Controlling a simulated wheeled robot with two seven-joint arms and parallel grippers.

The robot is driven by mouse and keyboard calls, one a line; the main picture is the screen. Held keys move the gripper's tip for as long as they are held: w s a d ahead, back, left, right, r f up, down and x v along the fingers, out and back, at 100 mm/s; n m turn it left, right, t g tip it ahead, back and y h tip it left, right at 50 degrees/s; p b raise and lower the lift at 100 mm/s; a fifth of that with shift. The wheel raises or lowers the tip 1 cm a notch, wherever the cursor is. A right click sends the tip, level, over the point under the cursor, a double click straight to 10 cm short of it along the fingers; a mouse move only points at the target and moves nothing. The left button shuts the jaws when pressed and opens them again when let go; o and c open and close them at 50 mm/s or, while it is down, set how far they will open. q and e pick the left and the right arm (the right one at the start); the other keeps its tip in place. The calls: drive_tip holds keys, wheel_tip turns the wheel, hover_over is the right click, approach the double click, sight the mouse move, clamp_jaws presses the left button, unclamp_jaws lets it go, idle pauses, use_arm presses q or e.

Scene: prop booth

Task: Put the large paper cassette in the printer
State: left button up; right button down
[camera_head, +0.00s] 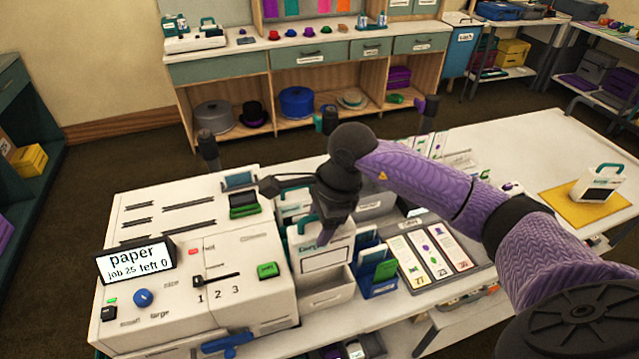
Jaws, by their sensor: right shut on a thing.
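My right gripper (328,222) points down and is shut on a white paper cassette (326,254) with a teal handle and a dark label that I cannot fully read. The cassette is upright, over or partly in a white open-topped bay (326,298) at the right side of the printer; I cannot tell how deep it sits. The white printer (228,250) has a screen (136,261) reading "paper, job 25 left 0", a blue knob, a slider marked 1 2 3 and a green button. My left gripper is not in view.
Another white cassette (599,184) with a teal handle stands on a yellow mat (578,208) at the right. A blue holder (376,262) and a tray of printed cards (437,250) lie right of the bay. Bare table (520,150) lies between the cards and mat.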

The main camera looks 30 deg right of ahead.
drive_tip(key=shift+s+f, duration=0.1)
drive_tip(key=shift+f, duration=0.1)
drive_tip(key=shift+f+b, duration=0.8)
drive_tip(key=shift+f, duration=0.1)
drive_tip(key=shift+f+b, duration=0.6)
drive_tip(key=shift+f, duration=0.3)
drive_tip(key=shift+f+b, duration=0.4)
drive_tip(key=shift+f, duration=0.2)
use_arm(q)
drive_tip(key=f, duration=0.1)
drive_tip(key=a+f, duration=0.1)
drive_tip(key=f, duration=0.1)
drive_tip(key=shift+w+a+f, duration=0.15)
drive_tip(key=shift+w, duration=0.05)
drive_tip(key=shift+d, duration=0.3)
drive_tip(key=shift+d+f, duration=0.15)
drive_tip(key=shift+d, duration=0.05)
use_arm(e)
drive_tip(key=shift+f, duration=0.15)
